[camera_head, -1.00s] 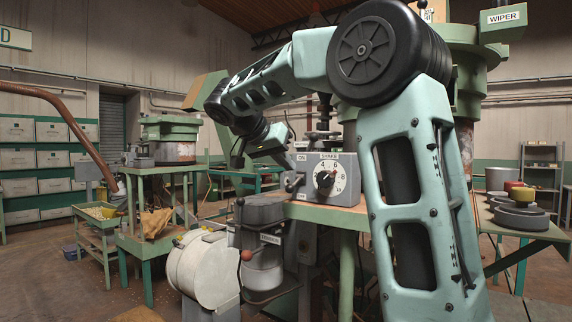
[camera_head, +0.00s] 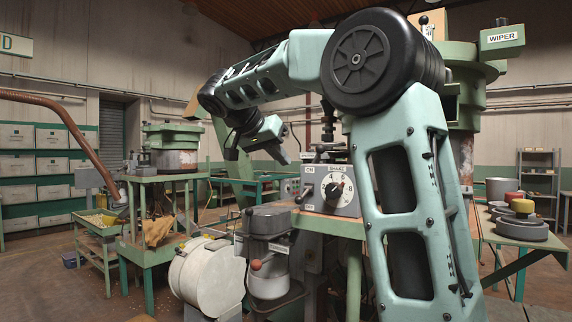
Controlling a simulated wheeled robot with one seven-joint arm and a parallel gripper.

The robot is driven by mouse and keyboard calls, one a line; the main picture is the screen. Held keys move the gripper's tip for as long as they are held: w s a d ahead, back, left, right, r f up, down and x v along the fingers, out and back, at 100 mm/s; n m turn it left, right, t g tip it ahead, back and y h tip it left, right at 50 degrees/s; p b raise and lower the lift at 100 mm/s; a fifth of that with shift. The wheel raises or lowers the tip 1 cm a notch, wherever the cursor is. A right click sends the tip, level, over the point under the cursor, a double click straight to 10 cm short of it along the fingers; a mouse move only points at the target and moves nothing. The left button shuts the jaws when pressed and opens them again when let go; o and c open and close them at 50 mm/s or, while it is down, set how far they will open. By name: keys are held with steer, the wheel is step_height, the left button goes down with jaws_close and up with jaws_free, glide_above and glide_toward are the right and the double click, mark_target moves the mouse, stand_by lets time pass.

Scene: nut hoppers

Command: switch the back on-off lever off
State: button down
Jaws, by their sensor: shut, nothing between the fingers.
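The grey control box (camera_head: 343,205) near the middle carries a SHAKE dial (camera_head: 335,190) and an ON label on its left side. A small dark on-off lever (camera_head: 303,196) sits at the left of its face, below the ON label; its exact setting is too small to read. My gripper (camera_head: 286,158) is shut and empty. It hangs up and left of that box, apart from the lever. A second hopper machine (camera_head: 173,158) stands farther back at the left; no lever on it can be made out clearly.
A pale drum (camera_head: 205,275) and a grey motor unit with a red knob (camera_head: 268,235) stand below the box. A brown pipe (camera_head: 75,130) and shelves of boxes (camera_head: 38,165) are at the left. Round weights (camera_head: 522,225) lie on a right table. Open floor shows at left.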

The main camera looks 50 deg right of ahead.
steer(key=a+r, duration=0.2)
steer(key=a, duration=0.4)
steer(key=shift+w+a+b, duration=0.25)
steer(key=shift+a+b, duration=0.1)
steer(key=shift+b, duration=0.05)
steer(key=shift+r, duration=0.1)
